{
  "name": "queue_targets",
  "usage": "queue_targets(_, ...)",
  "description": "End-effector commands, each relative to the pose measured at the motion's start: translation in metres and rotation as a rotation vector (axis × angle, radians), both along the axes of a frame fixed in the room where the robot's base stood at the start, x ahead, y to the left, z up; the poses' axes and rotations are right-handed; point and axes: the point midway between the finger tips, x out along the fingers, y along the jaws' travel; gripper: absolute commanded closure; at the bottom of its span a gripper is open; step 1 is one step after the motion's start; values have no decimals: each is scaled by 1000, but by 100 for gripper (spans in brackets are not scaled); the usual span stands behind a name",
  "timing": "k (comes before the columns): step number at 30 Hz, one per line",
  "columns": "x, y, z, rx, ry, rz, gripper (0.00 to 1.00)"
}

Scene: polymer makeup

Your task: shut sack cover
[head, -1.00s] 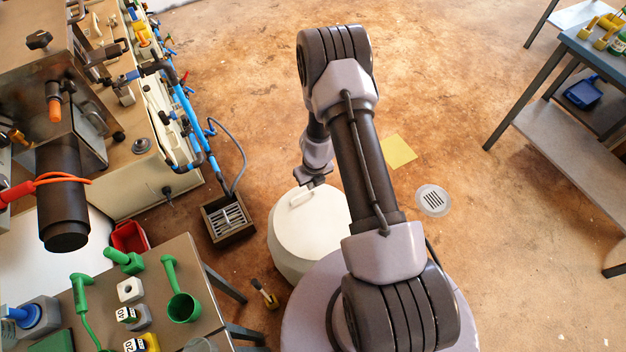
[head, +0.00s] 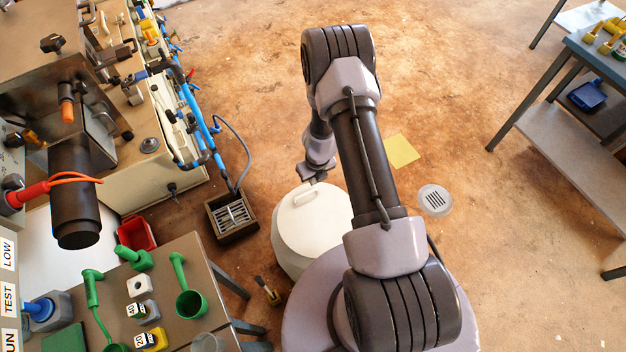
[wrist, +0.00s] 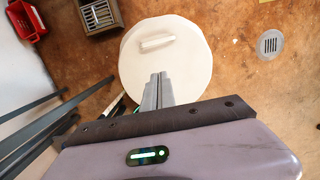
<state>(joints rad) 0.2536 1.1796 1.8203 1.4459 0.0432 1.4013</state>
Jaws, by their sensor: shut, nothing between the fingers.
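The sack cover (head: 318,218) is a round white lid with a bar handle (head: 305,197). It lies on top of a pale rounded container (head: 292,256) on the floor beside my base. In the wrist view the cover (wrist: 190,65) shows as a full disc, with its handle (wrist: 156,43) toward the far side. My gripper (wrist: 159,76) is shut and empty, its fingers pointing over the cover. In the head view my gripper (head: 312,178) is near the handle end. I cannot tell whether the fingers touch the cover, or whether the cover is fully seated.
A slatted box (head: 231,217) and a red bin (head: 136,234) stand on the floor to the left. A brush (head: 267,291) is near the table (head: 226,255) with green tools. A yellow sheet (head: 402,151) and a drain (head: 434,199) lie on the open floor at right.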

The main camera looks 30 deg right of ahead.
Motion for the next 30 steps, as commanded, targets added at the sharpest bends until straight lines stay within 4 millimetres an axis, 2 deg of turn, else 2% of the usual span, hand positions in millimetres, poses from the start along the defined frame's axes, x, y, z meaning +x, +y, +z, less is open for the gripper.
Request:
queue_targets(1, -1, 0, 22, -1, -2, 0, 100)
queue_targets(3, -4, 0, 43, -1, -2, -2, 100)
queue_targets(12, -15, 0, 120, 0, -2, -1, 100)
queue_targets(18, -19, 0, 141, 0, -1, -1, 100)
queue_targets(23, -20, 0, 142, 0, -1, -1, 100)
queue_targets(26, -11, 4, 153, 1, -28, 55, 100)
queue_targets(29, 16, 22, 199, -3, -126, 279, 100)
queue_targets(30, 26, 35, 226, -11, -181, 417, 100)
